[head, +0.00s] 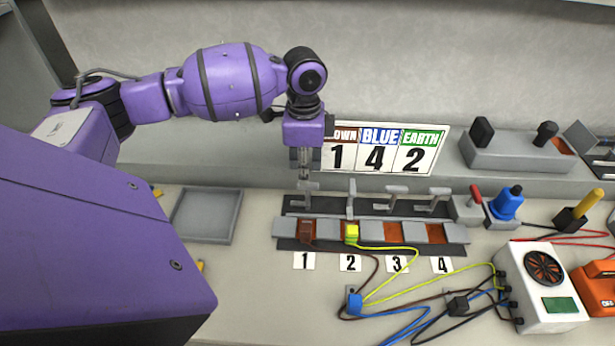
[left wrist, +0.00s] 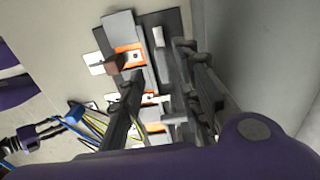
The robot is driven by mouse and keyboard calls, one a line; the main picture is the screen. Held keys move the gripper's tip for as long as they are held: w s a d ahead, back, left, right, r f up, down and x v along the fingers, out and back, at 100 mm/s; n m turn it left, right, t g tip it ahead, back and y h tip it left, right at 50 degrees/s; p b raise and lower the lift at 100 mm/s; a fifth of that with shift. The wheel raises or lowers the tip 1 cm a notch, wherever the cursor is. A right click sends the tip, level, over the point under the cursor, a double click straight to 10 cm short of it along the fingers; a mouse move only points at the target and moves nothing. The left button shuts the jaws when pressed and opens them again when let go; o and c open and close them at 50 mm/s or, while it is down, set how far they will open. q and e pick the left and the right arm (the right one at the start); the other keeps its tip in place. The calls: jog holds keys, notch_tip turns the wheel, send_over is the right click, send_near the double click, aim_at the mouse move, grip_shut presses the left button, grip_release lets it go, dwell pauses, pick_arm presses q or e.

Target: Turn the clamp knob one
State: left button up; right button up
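Clamp one's grey T-shaped knob (head: 307,188) stands at the left end of the row of clamps, above the label 1 (head: 304,261). A brown plug (head: 306,231) sits in the slot in front of it; it also shows in the left wrist view (left wrist: 112,63). My left gripper (head: 304,176) points down right over clamp one. In the left wrist view its two dark fingers (left wrist: 160,66) are apart, with a grey clamp part showing between them. Whether they touch the knob I cannot tell.
A yellow plug (head: 351,233) sits in slot 2; slots 3 and 4 show bare orange. A sign (head: 384,148) reading 1, 4, 2 stands behind. An empty grey tray (head: 206,214) lies left. Cables and a fan box (head: 542,285) are at right.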

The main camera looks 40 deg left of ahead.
pick_arm(q)
jog(key=shift+w+f, duration=0.15)
jog(key=shift+f, duration=2)
grip_shut()
